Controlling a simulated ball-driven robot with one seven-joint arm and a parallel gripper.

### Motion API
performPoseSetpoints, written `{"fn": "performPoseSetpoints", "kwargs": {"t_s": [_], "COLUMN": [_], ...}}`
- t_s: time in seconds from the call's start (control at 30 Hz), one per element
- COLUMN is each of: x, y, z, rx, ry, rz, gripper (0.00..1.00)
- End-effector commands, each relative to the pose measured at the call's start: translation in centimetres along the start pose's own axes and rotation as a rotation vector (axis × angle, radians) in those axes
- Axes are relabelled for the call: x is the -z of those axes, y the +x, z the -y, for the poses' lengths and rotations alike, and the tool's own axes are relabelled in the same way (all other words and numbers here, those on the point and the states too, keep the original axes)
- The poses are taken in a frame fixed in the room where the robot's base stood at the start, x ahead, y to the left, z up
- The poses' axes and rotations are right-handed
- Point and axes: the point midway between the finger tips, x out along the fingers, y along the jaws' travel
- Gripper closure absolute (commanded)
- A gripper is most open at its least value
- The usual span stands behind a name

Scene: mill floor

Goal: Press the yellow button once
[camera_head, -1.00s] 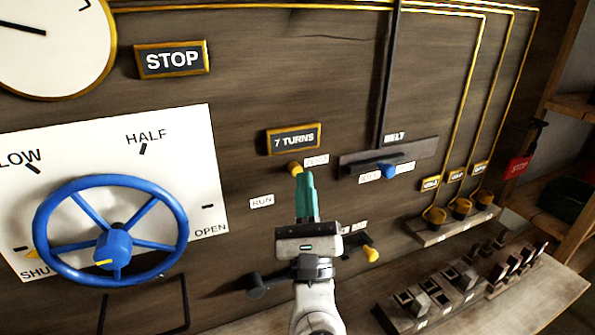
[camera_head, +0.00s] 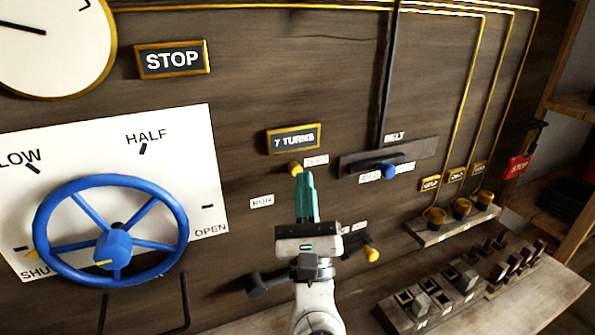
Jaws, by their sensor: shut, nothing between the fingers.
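The small yellow button (camera_head: 295,168) sits on the dark wooden panel, just below the "7 TURNS" sign (camera_head: 293,139) and left of a small white label (camera_head: 316,160). My gripper (camera_head: 304,174) has its teal fingers shut and empty, pointing up the panel. In this view the fingertips lie right at the button's lower right edge and cover a little of it. I cannot tell whether they touch it or whether the button is pushed in.
A blue handwheel (camera_head: 111,230) stands out at left. A blue knob (camera_head: 388,170) on the belt slide is to the right. A dark crank (camera_head: 257,286) and a yellow-ended handle (camera_head: 371,254) are beside my wrist. Switch banks (camera_head: 430,300) fill the lower right.

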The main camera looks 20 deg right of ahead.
Motion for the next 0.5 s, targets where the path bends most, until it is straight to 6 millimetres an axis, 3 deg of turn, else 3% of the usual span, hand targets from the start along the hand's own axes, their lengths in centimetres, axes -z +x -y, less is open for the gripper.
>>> {"fn": "performPoseSetpoints", "kwargs": {"t_s": [0.5], "x": [0.39], "y": [0.61], "z": [-0.38], "rx": [0.0], "ry": [0.0], "rz": [0.0], "gripper": [1.0]}}
